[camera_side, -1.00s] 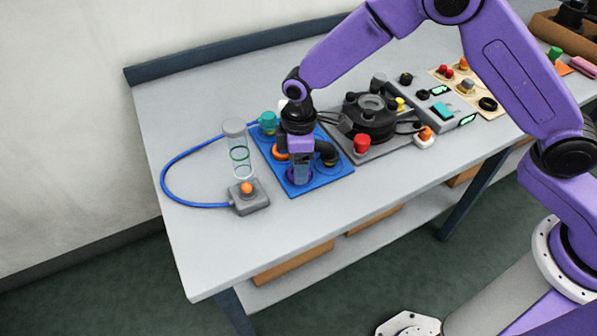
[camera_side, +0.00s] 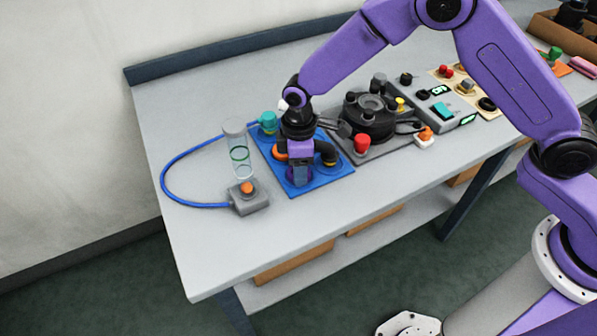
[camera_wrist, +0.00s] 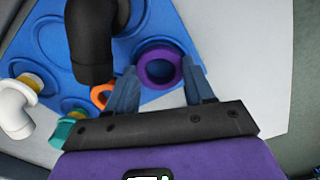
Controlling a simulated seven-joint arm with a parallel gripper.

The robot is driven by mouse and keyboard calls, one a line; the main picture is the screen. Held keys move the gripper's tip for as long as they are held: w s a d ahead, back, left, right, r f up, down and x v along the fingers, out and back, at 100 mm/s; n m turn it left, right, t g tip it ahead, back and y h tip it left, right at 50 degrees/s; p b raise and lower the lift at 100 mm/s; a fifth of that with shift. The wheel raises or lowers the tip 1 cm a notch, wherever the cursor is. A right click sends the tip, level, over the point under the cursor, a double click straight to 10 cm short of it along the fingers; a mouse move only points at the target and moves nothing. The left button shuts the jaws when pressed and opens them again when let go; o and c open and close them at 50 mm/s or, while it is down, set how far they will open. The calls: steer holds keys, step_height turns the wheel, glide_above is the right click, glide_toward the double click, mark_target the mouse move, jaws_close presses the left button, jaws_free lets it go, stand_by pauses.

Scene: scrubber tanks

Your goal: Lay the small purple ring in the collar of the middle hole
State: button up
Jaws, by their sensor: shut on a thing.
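The small purple ring (camera_wrist: 143,68) lies between my two fingertips in the wrist view, its hole facing the camera. My gripper (camera_wrist: 160,78) is shut on it, one finger at each side. The ring is over a raised blue collar near one corner of the blue plate (camera_wrist: 52,28); I cannot tell whether it is seated or just above. In the side view my gripper (camera_side: 299,178) points down at the front part of the blue plate (camera_side: 332,177). There the fingers largely hide the ring and the collar.
A black elbow pipe (camera_wrist: 90,40) stands close beside my fingers. A clear tube (camera_side: 238,150) stands left of the plate.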

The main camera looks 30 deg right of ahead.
steer(key=shift+r, duration=2.45)
steer(key=shift+r, duration=0.15)
step_height(320, 180, up, 17)
steer(key=w+d+n, duration=0.2)
steer(key=w+d, duration=0.2)
steer(key=d, duration=0.8)
steer(key=w+d+n, duration=0.2)
steer(key=w+d, duration=0.1)
steer(key=d, duration=0.9)
steer(key=shift+f, duration=5.9)
steer(key=shift+f, duration=1.35)
